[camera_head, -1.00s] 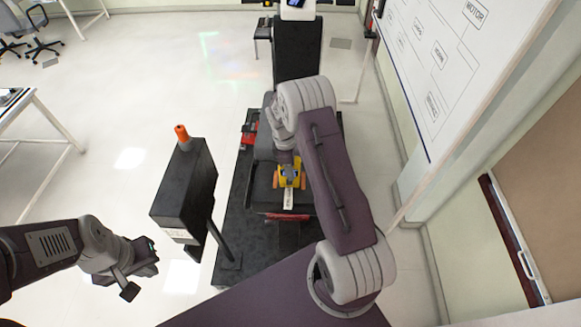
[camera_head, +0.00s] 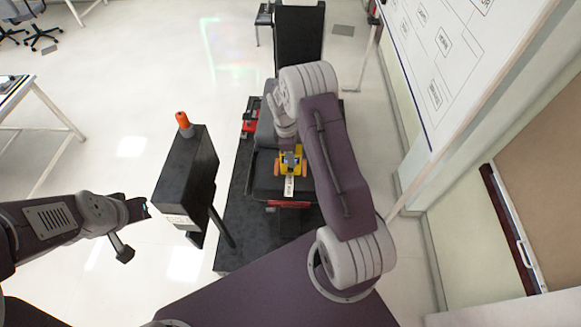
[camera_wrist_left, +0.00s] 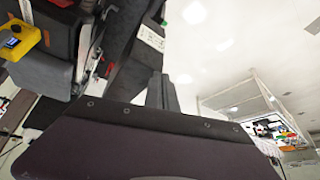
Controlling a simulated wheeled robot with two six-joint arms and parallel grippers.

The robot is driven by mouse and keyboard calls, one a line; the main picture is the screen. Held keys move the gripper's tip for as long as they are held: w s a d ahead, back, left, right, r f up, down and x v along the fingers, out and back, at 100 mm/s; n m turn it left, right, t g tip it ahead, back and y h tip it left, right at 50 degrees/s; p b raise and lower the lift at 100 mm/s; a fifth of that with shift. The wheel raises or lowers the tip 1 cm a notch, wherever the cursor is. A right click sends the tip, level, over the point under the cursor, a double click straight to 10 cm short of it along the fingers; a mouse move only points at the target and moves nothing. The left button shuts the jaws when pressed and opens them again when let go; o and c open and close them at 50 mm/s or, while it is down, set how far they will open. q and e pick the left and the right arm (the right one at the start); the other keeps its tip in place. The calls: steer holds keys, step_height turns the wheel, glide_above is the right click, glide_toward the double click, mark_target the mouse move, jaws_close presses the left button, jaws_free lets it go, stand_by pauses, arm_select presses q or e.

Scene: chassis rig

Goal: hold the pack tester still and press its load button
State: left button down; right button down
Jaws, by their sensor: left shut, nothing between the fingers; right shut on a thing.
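The pack tester (camera_head: 291,160) is a small yellow unit with a blue screen and orange sides, on the dark chassis rig in the head view. It also shows at the upper left of the left wrist view (camera_wrist_left: 17,38). My right gripper (camera_head: 289,148) reaches it from behind and is shut on it; the arm partly hides the contact. My left gripper (camera_head: 140,209) is at the left of the head view, well apart from the tester, shut and empty. Its closed fingers show in the left wrist view (camera_wrist_left: 162,92). I cannot make out the load button.
A black box (camera_head: 183,178) on a post, topped by an orange piece (camera_head: 184,122), stands between my left gripper and the tester. A black base (camera_head: 235,235) lies under the rig. A whiteboard (camera_head: 440,60) is at right. Floor at left is open.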

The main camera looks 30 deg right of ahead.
mark_target(290, 170)
arm_select(q)
steer(key=w+d+r+m+t, duration=0.1)
steer(key=w+d+r+t, duration=0.15)
steer(key=w, duration=0.55)
steer(key=w+d+f+m+t+h, duration=0.1)
steer(key=w+d+f+m, duration=0.2)
steer(key=d, duration=0.6)
steer(key=w+d+f+m+t+h, duration=0.1)
steer(key=w+d+f+m+t, duration=0.15)
steer(key=d, duration=0.65)
steer(key=s+d+f+m+g+h, duration=0.2)
steer(key=s+d+f+m+g, duration=0.2)
steer(key=s+d+f, duration=1.3)
steer(key=s+m, duration=0.2)
steer(key=shift+m+h, duration=0.35)
steer(key=shift+h, duration=0.05)
steer(key=shift+w+d, duration=0.75)
steer(key=shift+w, duration=0.5)
steer(key=shift+w+d, duration=0.75)
steer(key=shift+w, duration=0.45)
steer(key=shift+w+d, duration=0.75)
steer(key=shift+w, duration=0.5)
steer(key=shift+w, duration=0.1)
